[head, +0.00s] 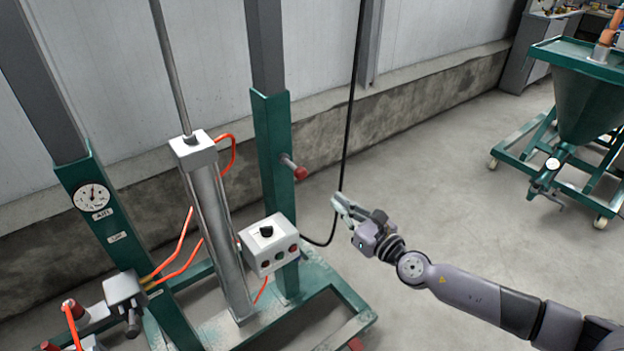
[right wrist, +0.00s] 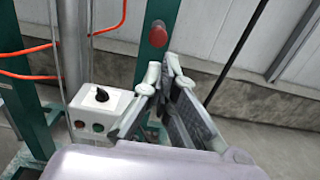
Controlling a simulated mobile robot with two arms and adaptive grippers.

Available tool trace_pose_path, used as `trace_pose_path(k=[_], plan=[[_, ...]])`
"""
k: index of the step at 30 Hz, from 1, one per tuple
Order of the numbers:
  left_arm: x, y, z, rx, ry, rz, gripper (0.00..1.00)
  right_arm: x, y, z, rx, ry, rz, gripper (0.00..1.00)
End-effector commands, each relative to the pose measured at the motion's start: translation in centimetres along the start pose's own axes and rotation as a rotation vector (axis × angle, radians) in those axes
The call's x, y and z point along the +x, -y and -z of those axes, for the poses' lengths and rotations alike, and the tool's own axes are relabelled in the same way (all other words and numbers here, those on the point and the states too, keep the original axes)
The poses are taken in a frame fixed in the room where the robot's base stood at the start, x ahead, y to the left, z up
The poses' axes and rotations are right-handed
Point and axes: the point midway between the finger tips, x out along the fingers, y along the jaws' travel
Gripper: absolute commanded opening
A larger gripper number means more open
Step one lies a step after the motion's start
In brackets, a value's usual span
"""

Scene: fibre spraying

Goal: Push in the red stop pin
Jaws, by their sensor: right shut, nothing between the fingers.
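The red stop pin (head: 300,173) sticks out of the right green post (head: 273,140), with a short metal shaft showing between its red knob and the post. In the right wrist view the red knob (right wrist: 157,34) appears on the green post, just above my fingertips. My right gripper (head: 337,202) is shut and empty, to the right of the post and lower in the picture than the knob. Its fingertips (right wrist: 164,68) look apart from the knob. My left gripper is not in view.
A white control box (head: 268,244) with a black knob and buttons is mounted beside the post. A black cable (head: 349,110) hangs behind my gripper. A metal cylinder (head: 216,235) with orange hoses stands left. A green hopper (head: 585,100) stands far right; the floor between is clear.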

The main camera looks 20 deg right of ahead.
Motion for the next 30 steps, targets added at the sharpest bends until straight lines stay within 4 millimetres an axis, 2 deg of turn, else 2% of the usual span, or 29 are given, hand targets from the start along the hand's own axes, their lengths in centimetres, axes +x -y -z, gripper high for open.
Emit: trace_pose_path(k=[1,9,15,21,30], plan=[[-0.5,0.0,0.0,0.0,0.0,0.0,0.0,1.3,0.0,-0.4,0.002,0.004,0.002,0.0],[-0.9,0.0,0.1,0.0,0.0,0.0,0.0,7.0,0.0,-0.2,0.003,0.002,0.001,0.0],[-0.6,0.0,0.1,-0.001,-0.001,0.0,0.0,9.9,0.0,0.0,0.001,0.001,-0.001,0.0],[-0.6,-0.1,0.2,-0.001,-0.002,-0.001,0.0,10.9,0.0,0.0,0.002,0.0,0.0,0.0],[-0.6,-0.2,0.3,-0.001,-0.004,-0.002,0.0,11.0,0.0,0.0,0.002,0.0,0.0,0.0]])
